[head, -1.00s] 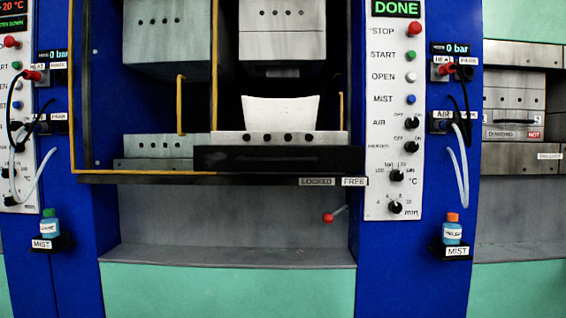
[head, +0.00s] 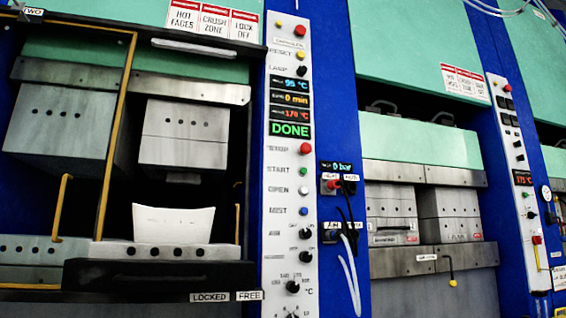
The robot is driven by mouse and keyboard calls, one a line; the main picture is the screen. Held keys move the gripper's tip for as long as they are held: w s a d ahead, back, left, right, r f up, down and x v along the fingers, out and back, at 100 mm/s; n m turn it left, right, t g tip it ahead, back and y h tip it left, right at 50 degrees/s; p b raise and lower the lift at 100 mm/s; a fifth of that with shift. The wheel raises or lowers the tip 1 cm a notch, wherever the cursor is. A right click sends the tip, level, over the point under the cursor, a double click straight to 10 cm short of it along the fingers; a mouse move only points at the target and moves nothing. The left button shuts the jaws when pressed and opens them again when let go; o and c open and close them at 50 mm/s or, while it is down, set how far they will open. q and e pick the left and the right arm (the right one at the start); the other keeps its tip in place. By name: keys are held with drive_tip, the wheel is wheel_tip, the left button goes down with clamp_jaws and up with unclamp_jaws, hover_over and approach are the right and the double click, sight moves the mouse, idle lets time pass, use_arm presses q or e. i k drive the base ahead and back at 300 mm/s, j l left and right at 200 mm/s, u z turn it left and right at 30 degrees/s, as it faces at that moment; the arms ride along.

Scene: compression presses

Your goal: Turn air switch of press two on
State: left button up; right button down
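Press two, marked by a small TWO sign (head: 33,13) at the top left, fills the left of the head view. Its white control panel (head: 287,178) stands upright at the middle, on a blue column. The air switch (head: 306,233) is a black rotary knob beside the AIR label, low on that panel. A similar black knob (head: 306,256) sits just below it. The markings around the air switch are too small to tell its position for certain. Neither gripper is in view.
The panel display (head: 290,131) reads DONE, with 0 min above it. Stop, start, open and mist buttons are above the air switch. Hoses and a 0 bar gauge (head: 337,167) are to its right. Another press (head: 420,205) stands further right. A dark handle bar (head: 160,275) crosses the front at lower left.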

sight(305, 233)
drive_tip(key=l+z, duration=0.2)
drive_tip(key=z, duration=0.15)
drive_tip(key=i+l+z, duration=0.15)
drive_tip(key=z, duration=0.25)
drive_tip(key=i+l+z, duration=0.1)
drive_tip(key=l+z, duration=0.25)
drive_tip(key=j, duration=0.1)
